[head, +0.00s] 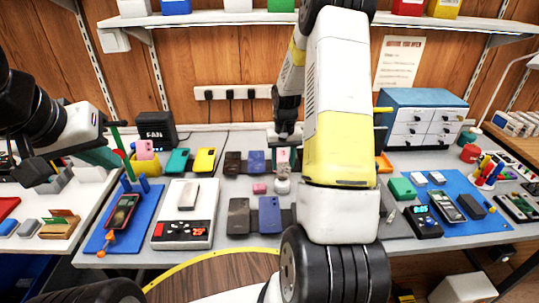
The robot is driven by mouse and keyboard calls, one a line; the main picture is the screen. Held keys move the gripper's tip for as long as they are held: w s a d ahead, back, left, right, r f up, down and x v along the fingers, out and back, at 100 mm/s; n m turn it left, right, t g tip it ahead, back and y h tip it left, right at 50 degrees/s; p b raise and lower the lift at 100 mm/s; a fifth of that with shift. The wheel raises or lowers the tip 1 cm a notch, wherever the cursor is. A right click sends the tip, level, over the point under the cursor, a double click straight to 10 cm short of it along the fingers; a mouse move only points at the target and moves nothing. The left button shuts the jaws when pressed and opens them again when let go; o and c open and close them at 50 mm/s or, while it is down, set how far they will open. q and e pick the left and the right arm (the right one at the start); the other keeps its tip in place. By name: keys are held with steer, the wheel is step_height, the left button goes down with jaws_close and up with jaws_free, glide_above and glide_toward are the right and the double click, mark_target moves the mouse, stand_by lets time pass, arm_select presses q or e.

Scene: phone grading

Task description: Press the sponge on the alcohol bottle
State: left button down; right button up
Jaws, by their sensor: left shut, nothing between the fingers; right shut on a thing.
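My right arm comes down the middle of the head view, and its gripper (283,155) points down over the back middle of the table. It is shut on a small pink thing, which seems to be the sponge (283,157); the fingers partly hide it. Just below stands a small pale bottle (282,184), seemingly the alcohol bottle. I cannot tell whether the sponge touches its top. My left gripper (118,160) is shut and empty above the left side of the table.
Several phones lie around the bottle, including a dark one (239,216) and a blue one (270,214) in front. A drawer cabinet (421,120) and a blue mat (479,229) are right. My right arm hides the middle right.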

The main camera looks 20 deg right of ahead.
mark_target(283, 165)
steer(key=shift+r, duration=1.95)
